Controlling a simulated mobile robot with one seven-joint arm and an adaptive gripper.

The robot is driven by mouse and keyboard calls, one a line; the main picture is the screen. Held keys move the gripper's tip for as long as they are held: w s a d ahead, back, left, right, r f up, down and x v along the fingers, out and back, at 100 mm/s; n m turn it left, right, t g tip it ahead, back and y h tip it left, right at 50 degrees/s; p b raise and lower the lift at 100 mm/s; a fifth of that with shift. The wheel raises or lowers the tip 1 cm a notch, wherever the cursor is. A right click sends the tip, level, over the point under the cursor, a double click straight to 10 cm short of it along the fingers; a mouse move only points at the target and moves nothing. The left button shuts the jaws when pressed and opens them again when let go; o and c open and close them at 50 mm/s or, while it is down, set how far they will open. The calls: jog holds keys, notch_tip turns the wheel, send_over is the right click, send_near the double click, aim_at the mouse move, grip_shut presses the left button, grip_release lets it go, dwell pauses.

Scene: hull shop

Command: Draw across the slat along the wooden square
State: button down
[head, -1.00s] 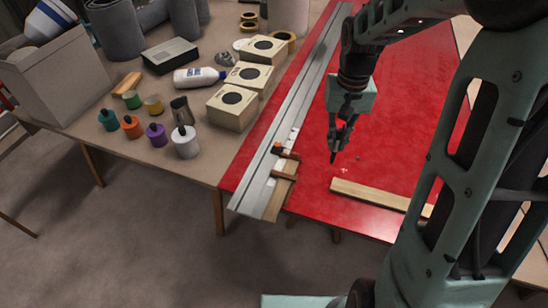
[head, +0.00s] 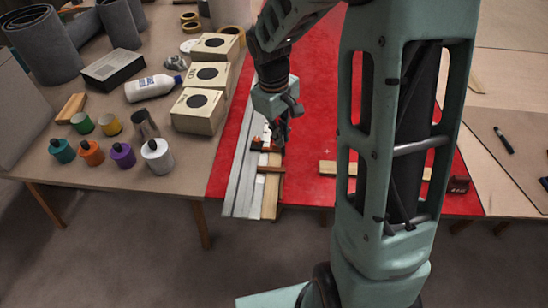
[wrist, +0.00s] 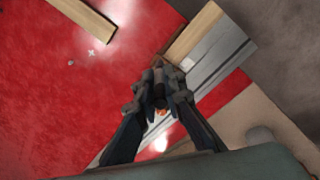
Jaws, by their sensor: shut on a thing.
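My gripper (head: 279,143) is down over the near end of the metal strips, close to the brown wooden square. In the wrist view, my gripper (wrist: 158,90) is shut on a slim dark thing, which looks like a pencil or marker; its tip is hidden. The wooden square (head: 270,169) lies across the pale slat (head: 270,198), with part of it hidden by my gripper. The slat lies beside the metal strips and shows in the wrist view (wrist: 193,30). I cannot tell whether the held tip touches the slat.
Long grey metal strips (head: 240,185) run along the left edge of the red sheet (head: 310,110). Another wooden bar (head: 327,168) lies on the red, partly behind my arm. Paint pots, a white bottle (head: 153,87) and cream boxes (head: 198,110) crowd the left.

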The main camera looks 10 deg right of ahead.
notch_tip(320, 180, down, 12)
jog(key=n+t+b, duration=0.2)
jog(key=n+b, duration=0.6)
jog(key=n, duration=0.1)
jog(key=shift+w+a+f+n+t+b, duration=0.25)
jog(key=shift+a+n+t+b, duration=0.1)
jog(key=shift+a, duration=0.1)
jog(key=shift+f, duration=0.3)
dwell(1.6)
jog(key=shift+w+a, duration=0.25)
jog(key=shift+a, duration=0.55)
jog(key=shift+w+a, duration=0.2)
jog(key=shift+a, duration=0.6)
jog(key=shift+r, duration=0.1)
dwell(0.4)
notch_tip(320, 180, up, 13)
jog(key=p, duration=1.1)
dwell(0.4)
